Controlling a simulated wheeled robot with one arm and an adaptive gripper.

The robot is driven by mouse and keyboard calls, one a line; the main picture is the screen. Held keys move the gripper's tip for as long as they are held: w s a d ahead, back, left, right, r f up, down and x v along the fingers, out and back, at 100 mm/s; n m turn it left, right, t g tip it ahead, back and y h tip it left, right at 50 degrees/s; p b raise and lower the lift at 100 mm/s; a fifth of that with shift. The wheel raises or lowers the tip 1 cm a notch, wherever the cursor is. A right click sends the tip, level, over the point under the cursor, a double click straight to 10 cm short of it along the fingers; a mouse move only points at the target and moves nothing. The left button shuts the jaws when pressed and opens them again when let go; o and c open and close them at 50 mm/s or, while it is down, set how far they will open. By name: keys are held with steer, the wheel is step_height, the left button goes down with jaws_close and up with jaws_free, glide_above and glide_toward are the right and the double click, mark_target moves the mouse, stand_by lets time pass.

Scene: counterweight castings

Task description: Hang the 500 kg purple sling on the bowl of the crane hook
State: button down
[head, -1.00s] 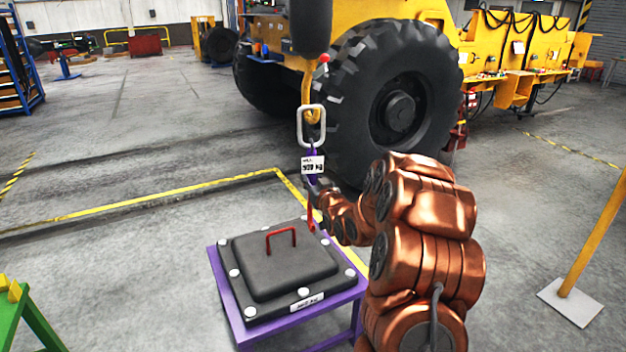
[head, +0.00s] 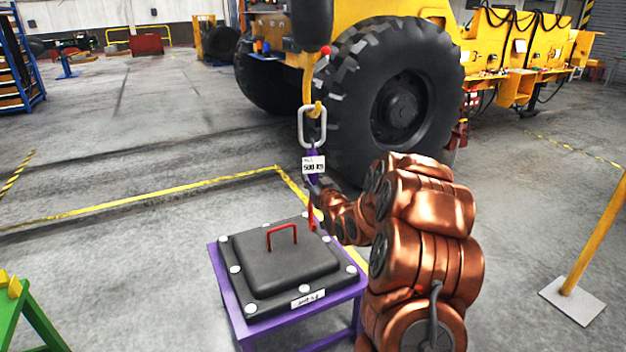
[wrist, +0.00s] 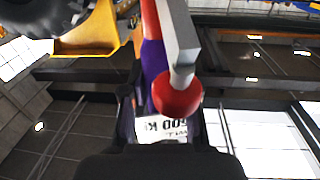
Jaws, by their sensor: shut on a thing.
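The yellow crane hook (head: 308,80) hangs from a black block (head: 312,20). A red knob (head: 326,50) shows beside its upper part. The purple sling (head: 313,152) hangs upright below, with a pale oblong link (head: 301,127) on top and a "500 KG" tag (head: 313,165). The link's top overlaps the hook's bowl in the head view; I cannot tell whether it is around the bowl or in front. My gripper (head: 318,184) is shut on the sling just below the tag. In the wrist view, the purple sling (wrist: 153,75) and its upside-down tag (wrist: 160,127) show between my fingers.
A black casting (head: 280,265) with a red handle lies on a purple stand (head: 232,300) below my gripper. A large tyre (head: 395,105) of a yellow vehicle stands close behind the hook. A yellow post (head: 595,235) stands at right, a green stand (head: 25,310) at left.

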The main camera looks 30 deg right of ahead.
steer(key=shift+r, duration=0.15)
steer(key=c, duration=0.8)
jaws_free()
